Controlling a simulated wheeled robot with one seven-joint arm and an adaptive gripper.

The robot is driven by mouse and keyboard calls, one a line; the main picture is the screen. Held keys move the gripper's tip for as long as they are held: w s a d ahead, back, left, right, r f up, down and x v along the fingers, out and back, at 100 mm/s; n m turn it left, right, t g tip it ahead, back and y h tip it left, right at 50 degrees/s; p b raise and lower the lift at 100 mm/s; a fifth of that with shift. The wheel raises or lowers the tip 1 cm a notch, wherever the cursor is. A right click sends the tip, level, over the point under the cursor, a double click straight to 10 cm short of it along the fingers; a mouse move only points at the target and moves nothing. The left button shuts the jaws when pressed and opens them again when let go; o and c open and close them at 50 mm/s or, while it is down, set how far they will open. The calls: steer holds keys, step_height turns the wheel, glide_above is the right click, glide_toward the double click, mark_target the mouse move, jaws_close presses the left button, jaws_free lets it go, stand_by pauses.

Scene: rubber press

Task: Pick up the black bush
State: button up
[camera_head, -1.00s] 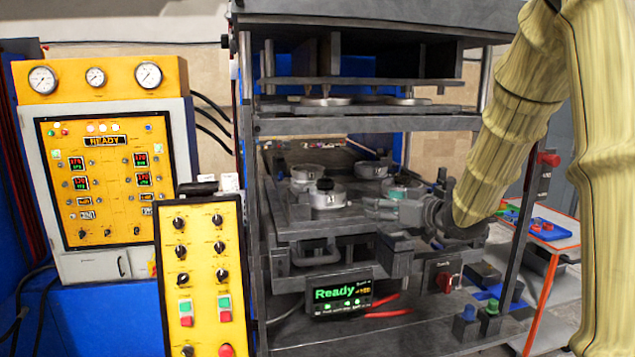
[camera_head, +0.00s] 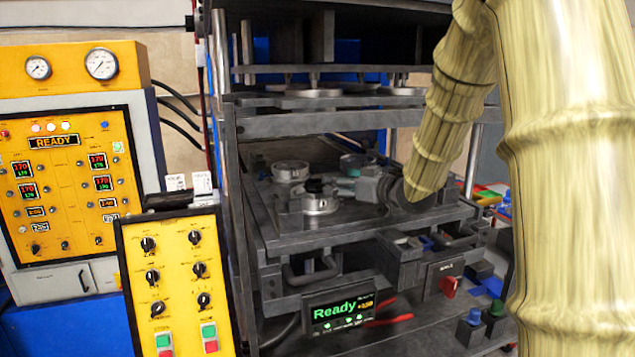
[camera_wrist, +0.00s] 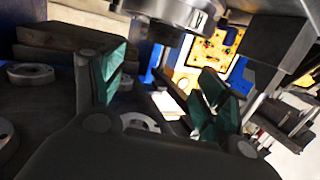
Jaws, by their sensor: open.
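A small black bush (camera_head: 316,186) sits on top of the round metal mould (camera_head: 320,205) at the front of the press's lower plate. My gripper (camera_head: 343,187) is just right of it in the head view, low over the plate. Whether a finger touches the bush cannot be told. In the wrist view, my gripper (camera_wrist: 160,88) shows two teal finger pads spread wide apart, with nothing clearly held between them. I cannot make out the bush in the wrist view.
Other round moulds (camera_head: 290,171) stand behind on the lower plate (camera_head: 280,228). The upper platen (camera_head: 330,96) hangs above my gripper, and a press post (camera_head: 222,80) stands at left. A yellow control box (camera_head: 180,270) stands in front left. A display (camera_head: 340,313) reads Ready.

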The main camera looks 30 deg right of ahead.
mark_target(320, 193)
steer(key=w, duration=0.1)
steer(key=w+f, duration=0.1)
steer(key=w, duration=0.1)
steer(key=w+f, duration=0.1)
steer(key=w, duration=0.1)
steer(key=shift+a+f, duration=0.1)
steer(key=shift+a, duration=0.2)
steer(key=shift+s+d+r+p, duration=0.1)
steer(key=shift+s+r+p, duration=0.3)
steer(key=shift+p, duration=0.3)
steer(key=shift+w+p, duration=0.25)
steer(key=shift+p, duration=0.05)
steer(key=x, duration=0.2)
steer(key=f+p+x, duration=0.1)
steer(key=x, duration=0.1)
steer(key=shift+s+r, duration=0.1)
steer(key=shift+p, duration=0.3)
steer(key=shift+r, duration=0.1)
steer(key=shift+w, duration=0.25)
steer(key=c, duration=1)
